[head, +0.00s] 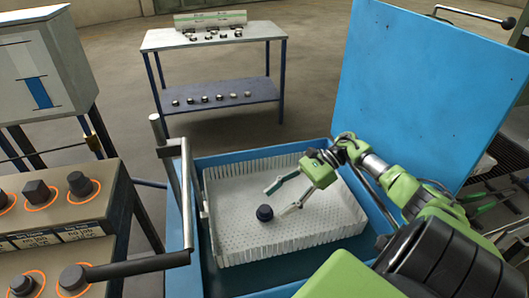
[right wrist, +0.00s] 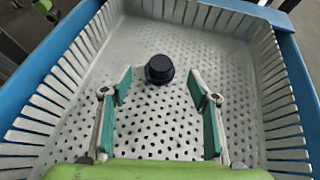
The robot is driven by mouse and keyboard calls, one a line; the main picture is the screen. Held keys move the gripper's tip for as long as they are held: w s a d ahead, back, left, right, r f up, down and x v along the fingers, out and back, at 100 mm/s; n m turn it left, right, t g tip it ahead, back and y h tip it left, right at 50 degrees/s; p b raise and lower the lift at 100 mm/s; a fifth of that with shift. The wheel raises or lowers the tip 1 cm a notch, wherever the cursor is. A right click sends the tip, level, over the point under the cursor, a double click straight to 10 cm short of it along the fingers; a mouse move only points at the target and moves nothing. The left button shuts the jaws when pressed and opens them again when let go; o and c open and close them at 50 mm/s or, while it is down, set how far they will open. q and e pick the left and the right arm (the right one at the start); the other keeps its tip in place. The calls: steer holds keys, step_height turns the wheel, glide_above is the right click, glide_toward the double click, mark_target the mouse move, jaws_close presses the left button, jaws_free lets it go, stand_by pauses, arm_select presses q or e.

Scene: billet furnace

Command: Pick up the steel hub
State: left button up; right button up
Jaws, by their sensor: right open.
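The steel hub (head: 264,213) is a small dark, stepped round piece standing on the perforated floor of a white slatted basket (head: 320,240). In the right wrist view the hub (right wrist: 159,69) lies ahead of my right gripper, midway across the gap between its fingers. My right gripper (head: 277,198) is open and empty, inside the basket area and close to the hub. In the right wrist view its two green-padded fingers (right wrist: 160,92) are spread wide on both sides, apart from the hub. My left gripper is not in view.
The basket sits in a blue tub (head: 183,240) with a raised blue lid (head: 405,85) at the right. A control panel (head: 60,215) with knobs and a metal handle stands at the left. A table (head: 215,38) with small parts stands behind.

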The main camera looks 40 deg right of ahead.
mark_target(265, 208)
steer(key=p+x, duration=0.1)
steer(key=x, duration=0.1)
steer(key=p+x, duration=0.1)
steer(key=x, duration=0.1)
steer(key=shift+w+a+r, duration=0.1)
steer(key=shift+w+a, duration=0.05)
steer(key=shift+a, duration=0.2)
steer(key=shift+w+a+f, duration=0.1)
steer(key=shift+a+f, duration=0.3)
jaws_close()
